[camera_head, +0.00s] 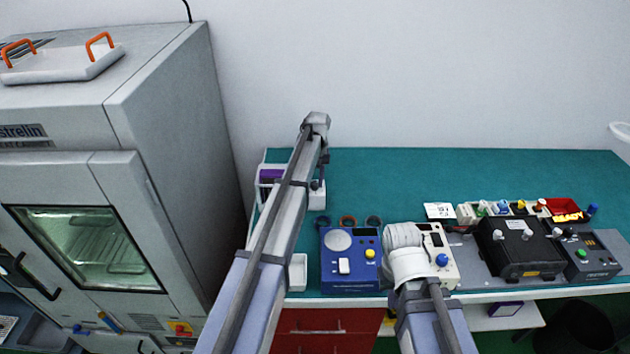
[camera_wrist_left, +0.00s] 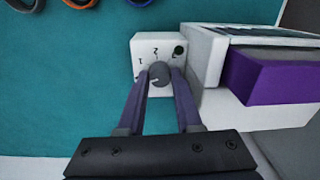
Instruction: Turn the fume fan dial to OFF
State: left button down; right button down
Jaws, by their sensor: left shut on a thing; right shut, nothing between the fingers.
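The fume fan dial (camera_wrist_left: 159,72) is a small grey round knob on a white box (camera_wrist_left: 147,46) with dark marks, among them a 2, and a black spot at its upper right. In the left wrist view my left gripper (camera_wrist_left: 160,78) has its two purple-grey fingers on either side of the knob, shut on it. Which mark the knob points to is too small to tell. In the head view the white box (camera_head: 317,197) shows beside the end of my left arm, which hides the knob. My right arm shows in the head view, but its gripper is hidden.
A white holder with a purple box (camera_wrist_left: 266,83) stands right beside the dial box. Several dark rings lie on the teal bench (camera_wrist_left: 80,85). A blue device (camera_head: 350,283), a black case (camera_head: 520,257) and small coloured items stand farther right. A large grey oven (camera_head: 165,110) stands left.

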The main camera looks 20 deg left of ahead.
aim_at(316, 183)
pick_arm(q)
jog(key=shift+n, duration=0.7)
jog(key=c, duration=0.9)
grip_release()
jog(key=shift+o, duration=0.2)
notch_tip(316, 183, up, 8)
jog(key=p, duration=0.8)
jog(key=shift+d, duration=0.1)
jog(key=shift+f, duration=0.1)
